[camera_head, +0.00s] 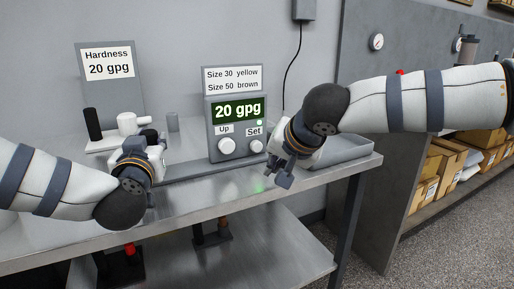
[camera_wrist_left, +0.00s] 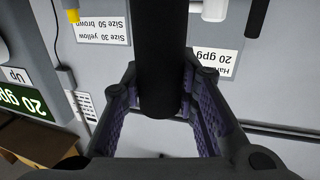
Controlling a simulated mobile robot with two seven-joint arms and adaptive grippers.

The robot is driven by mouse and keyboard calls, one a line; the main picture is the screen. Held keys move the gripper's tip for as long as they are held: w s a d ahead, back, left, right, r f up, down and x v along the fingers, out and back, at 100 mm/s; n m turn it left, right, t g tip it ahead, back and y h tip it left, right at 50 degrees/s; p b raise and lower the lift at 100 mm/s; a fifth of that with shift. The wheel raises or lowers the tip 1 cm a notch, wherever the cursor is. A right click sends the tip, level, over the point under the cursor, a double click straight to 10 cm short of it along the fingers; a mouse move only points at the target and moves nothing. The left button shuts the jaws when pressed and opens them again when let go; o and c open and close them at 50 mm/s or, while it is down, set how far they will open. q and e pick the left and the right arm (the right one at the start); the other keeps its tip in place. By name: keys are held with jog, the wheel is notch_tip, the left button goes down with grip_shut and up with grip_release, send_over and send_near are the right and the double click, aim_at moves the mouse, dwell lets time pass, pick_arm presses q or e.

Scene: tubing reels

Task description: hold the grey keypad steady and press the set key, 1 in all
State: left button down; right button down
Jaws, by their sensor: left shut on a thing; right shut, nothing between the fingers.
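The grey keypad (camera_head: 217,143) stands upright on the metal bench, its green display reading 20 gpg. It has a white Up key (camera_head: 227,146) and a white Set key (camera_head: 256,146), with a small lit green lamp above Set. Its display also shows upside down in the left wrist view (camera_wrist_left: 22,103). My left gripper (camera_head: 140,152) is left of the keypad, apart from it, shut on a black cylinder (camera_wrist_left: 160,60). My right gripper (camera_head: 283,178) is shut and empty, in front of the keypad and to the lower right of the Set key.
A Hardness 20 gpg sign (camera_head: 107,63) stands at the back left. A size card (camera_head: 232,79) sits above the keypad. Another black cylinder (camera_head: 93,124) and a white fitting (camera_head: 128,123) stand behind my left gripper. A grey tray (camera_head: 343,149) lies at the right.

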pick_arm(q)
jog(key=c, duration=1.2)
grip_release()
